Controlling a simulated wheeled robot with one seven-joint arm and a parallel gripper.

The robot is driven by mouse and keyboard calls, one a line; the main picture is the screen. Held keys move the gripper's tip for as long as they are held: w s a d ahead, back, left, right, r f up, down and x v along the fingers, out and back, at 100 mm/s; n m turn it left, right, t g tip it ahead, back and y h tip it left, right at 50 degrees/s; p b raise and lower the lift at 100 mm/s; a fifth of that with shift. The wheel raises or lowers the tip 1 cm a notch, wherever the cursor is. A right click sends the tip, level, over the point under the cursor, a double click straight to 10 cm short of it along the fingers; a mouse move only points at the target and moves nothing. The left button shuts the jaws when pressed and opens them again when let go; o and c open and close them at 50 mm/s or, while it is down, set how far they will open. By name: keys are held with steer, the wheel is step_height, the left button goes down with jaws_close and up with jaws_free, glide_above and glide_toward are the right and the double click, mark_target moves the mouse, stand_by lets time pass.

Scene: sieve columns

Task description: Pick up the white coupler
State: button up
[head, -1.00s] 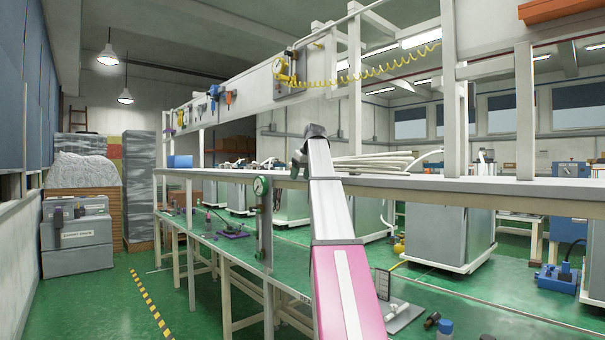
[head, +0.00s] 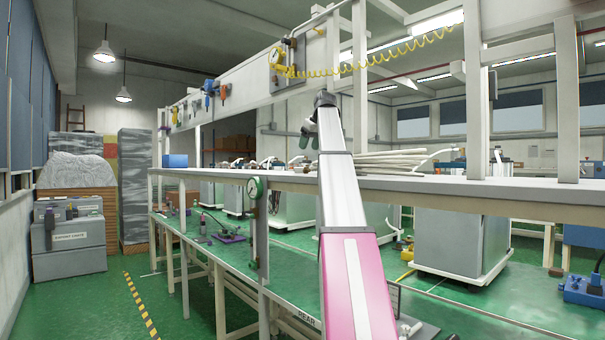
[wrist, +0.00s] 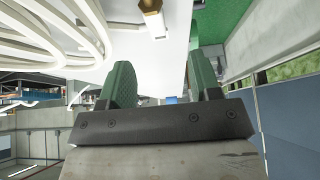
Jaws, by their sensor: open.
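A small white piece with a brass-coloured end (wrist: 152,8) lies on the white shelf surface at the top of the wrist view, partly cut off by the frame edge. It looks like the white coupler, but I cannot be sure. My gripper (wrist: 162,75) has its two green fingers spread wide, with nothing between them. The white piece is beyond the fingertips, apart from them. In the head view my gripper (head: 309,133) is above the long shelf. I cannot make out the coupler in the head view.
White hoses (head: 388,162) lie on the shelf (head: 235,176) right of my gripper; they also show in the wrist view (wrist: 60,25). A blue box (head: 175,161) stands at the shelf's far end. A gauge (head: 255,188) is on a front post. A coiled yellow hose (head: 390,60) hangs above.

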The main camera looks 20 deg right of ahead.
mark_target(300, 171)
steer(key=shift+w+d+f, duration=0.1)
steer(key=shift+w+f, duration=0.2)
steer(key=shift+w, duration=0.2)
steer(key=x, duration=0.4)
steer(key=shift+w+f, duration=0.1)
steer(key=shift+f, duration=0.1)
steer(key=shift+x, duration=2.9)
steer(key=shift+w+r, duration=0.1)
steer(key=shift+r, duration=0.05)
steer(key=c, duration=1)
